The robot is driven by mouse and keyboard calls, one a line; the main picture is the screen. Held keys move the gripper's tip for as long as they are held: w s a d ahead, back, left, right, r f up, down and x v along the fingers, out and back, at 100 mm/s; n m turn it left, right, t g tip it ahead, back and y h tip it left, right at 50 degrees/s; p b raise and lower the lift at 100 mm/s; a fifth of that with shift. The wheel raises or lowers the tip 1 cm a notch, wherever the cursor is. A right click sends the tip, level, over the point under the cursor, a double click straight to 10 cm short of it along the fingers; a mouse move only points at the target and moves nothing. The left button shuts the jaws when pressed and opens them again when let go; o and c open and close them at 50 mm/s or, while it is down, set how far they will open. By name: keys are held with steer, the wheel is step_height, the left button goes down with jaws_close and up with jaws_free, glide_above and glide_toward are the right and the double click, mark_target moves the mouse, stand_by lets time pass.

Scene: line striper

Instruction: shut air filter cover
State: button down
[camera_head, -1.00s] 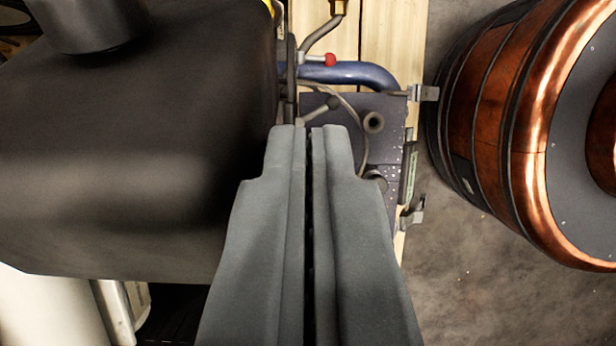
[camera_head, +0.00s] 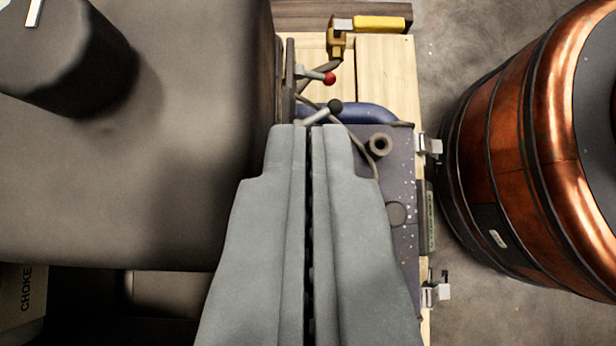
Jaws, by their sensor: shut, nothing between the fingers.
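My gripper (camera_head: 309,128) is shut and empty, pointing up the picture from the bottom centre. Its tips overlap the left part of a dark blue-grey speckled box (camera_head: 402,240), just below a blue pipe (camera_head: 375,112). I cannot tell whether they touch anything. The box carries a round port (camera_head: 379,145) and two metal latches, an upper one (camera_head: 430,145) and a lower one (camera_head: 437,292), along its right edge. A large dark rounded body (camera_head: 170,190) fills the left. I cannot tell for certain which part is the air filter cover.
A yellow-handled valve (camera_head: 378,23) is higher up. A copper barrel (camera_head: 520,150) stands at the right, with bare floor beside it. A CHOKE label (camera_head: 27,289) shows lower left.

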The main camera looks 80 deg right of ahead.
steer(key=shift+s+a+f, duration=0.1)
steer(key=shift+a+f, duration=0.35)
steer(key=shift+f, duration=0.15)
stand_by(0.3)
